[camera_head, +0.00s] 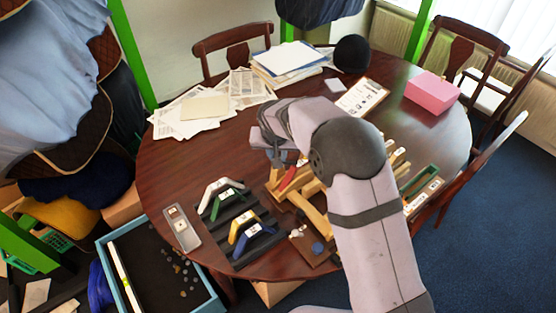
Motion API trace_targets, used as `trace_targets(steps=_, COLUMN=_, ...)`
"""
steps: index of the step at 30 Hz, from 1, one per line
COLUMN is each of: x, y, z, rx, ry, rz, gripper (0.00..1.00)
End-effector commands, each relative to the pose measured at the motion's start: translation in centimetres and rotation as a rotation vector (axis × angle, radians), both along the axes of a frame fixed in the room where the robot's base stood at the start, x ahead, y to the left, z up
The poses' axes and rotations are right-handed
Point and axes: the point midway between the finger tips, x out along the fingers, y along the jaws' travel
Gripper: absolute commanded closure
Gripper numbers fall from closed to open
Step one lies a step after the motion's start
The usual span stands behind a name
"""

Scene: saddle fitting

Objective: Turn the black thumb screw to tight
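My gripper (286,158) points down over the middle of the table, above a light wooden frame (309,208). My own arm covers much of it, and its fingers are too small and hidden to tell whether they are open or shut. A red piece (288,179) sits on or beside the wooden frame, just below the gripper. I cannot make out a black thumb screw; it may be hidden behind my arm or too small to see.
A black ribbed rack (257,247) holds several coloured arch-shaped pieces left of the frame. A grey device (182,229) lies further left. A brown board with a blue disc (317,247) is in front. Papers (208,106), a clipboard (363,97) and a pink box (431,93) lie farther back.

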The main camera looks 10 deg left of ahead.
Motion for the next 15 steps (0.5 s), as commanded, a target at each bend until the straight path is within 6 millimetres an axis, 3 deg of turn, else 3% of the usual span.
trace_targets(steps=14, x=-0.04, y=0.11, z=0.01, rx=0.001, ry=-0.001, rz=-0.075, gripper=1.00)
trace_targets(steps=15, x=-0.04, y=0.11, z=0.01, rx=0.001, ry=-0.001, rz=-0.075, gripper=0.75)
